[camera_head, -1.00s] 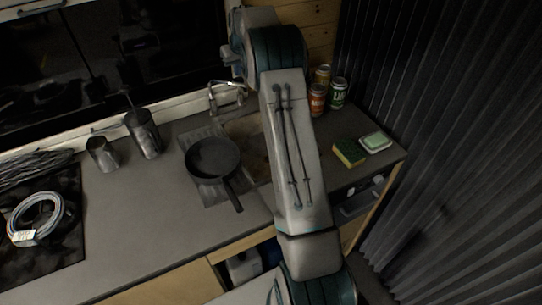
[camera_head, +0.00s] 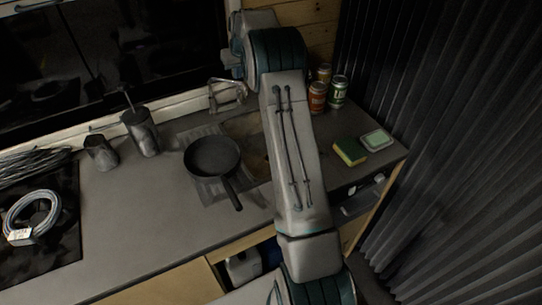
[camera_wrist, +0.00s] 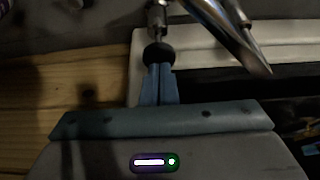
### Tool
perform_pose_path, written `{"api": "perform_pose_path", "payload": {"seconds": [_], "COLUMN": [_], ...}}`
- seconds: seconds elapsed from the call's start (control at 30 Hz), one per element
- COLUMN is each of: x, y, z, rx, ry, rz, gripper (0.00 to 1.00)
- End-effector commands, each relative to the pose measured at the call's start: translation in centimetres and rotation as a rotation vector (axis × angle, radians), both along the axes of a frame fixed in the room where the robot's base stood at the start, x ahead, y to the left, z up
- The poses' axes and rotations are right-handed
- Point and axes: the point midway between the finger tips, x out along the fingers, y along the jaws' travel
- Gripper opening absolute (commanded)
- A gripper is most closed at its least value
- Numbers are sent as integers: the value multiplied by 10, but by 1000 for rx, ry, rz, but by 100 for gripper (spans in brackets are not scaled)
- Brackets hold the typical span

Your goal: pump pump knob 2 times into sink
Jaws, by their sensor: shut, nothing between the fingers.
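My gripper (camera_wrist: 160,72) is shut and empty in the wrist view. Its blue-grey fingertips are at a round black knob (camera_wrist: 157,51), which appears to be the pump knob; touching or just apart, I cannot tell. The knob sits on a metal stem beside a shiny metal spout (camera_wrist: 228,28). In the head view my arm hides the gripper and the knob. The metal faucet (camera_head: 226,96) shows left of my arm. The sink (camera_head: 247,128) lies in front of it, partly hidden by my arm and a dark pan.
The pan (camera_head: 212,156) lies at the sink's left, handle toward the front. Several cans (camera_head: 317,98), a yellow-green sponge (camera_head: 350,152) and a soap dish (camera_head: 376,140) are right of my arm. The front-left counter (camera_head: 150,210) is clear.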

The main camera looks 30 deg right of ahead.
Motion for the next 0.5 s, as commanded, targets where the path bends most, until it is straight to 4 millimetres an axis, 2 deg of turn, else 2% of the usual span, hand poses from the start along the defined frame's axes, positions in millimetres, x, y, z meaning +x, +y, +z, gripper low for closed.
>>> {"api": "perform_pose_path", "payload": {"seconds": [0.5], "x": [0], "y": [0], "z": [-21], "rx": [1], "ry": [3], "rz": [0], "gripper": [0]}}
